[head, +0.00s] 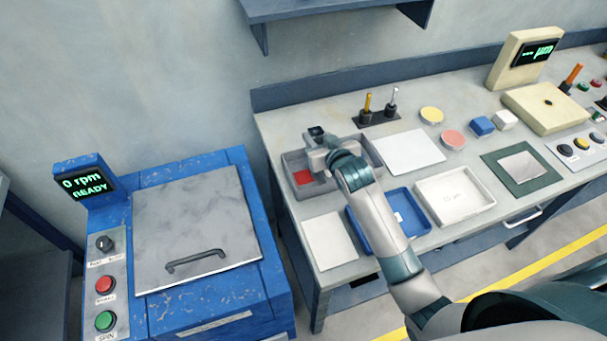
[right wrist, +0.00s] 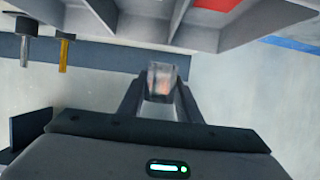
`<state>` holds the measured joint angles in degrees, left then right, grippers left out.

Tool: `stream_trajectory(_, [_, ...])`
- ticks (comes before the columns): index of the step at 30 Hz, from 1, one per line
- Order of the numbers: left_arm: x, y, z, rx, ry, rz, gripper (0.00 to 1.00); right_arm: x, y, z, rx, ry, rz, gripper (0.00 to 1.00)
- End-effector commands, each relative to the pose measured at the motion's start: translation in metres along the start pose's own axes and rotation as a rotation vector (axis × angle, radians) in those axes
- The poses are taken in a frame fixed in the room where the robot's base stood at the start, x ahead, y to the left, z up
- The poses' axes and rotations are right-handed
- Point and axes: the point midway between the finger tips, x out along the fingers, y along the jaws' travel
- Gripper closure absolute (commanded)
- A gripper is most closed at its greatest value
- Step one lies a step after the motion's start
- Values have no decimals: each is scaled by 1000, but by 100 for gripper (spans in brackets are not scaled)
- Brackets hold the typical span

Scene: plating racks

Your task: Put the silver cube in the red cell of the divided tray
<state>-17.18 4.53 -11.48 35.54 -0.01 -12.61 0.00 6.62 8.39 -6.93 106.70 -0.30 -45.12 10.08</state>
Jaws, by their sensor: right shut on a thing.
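The grey divided tray (head: 291,158) stands on the bench, and its red cell (head: 303,177) shows at the left front. In the right wrist view the tray walls (right wrist: 185,22) and part of the red cell (right wrist: 218,4) show along the top edge. My right gripper (head: 318,150) is over the tray in the head view, just behind and right of the red cell. In the right wrist view, my right gripper (right wrist: 160,88) is shut on the silver cube (right wrist: 161,79), which reflects some red. The cube cannot be made out in the head view. My left gripper is out of view.
Two posts, orange (head: 367,103) and silver (head: 391,97), stand behind the tray. A white pad (head: 410,152), a blue tray (head: 365,232) and a white tray (head: 455,197) lie nearby. A blue machine (head: 200,235) stands left of the bench.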

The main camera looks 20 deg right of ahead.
Motion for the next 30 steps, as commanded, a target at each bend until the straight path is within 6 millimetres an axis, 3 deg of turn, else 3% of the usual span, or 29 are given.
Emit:
stream_trajectory(1, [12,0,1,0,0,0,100,-2,-9,13,3,2,-3,100])
stream_trajectory(6, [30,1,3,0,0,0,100,-12,-33,36,3,3,-2,100])
stream_trajectory(12, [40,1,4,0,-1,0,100,-20,-49,49,2,4,0,100])
stream_trajectory(25, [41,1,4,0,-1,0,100,-21,-52,50,1,4,0,100])
stream_trajectory(30, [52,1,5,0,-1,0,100,-18,-52,59,1,4,0,100])
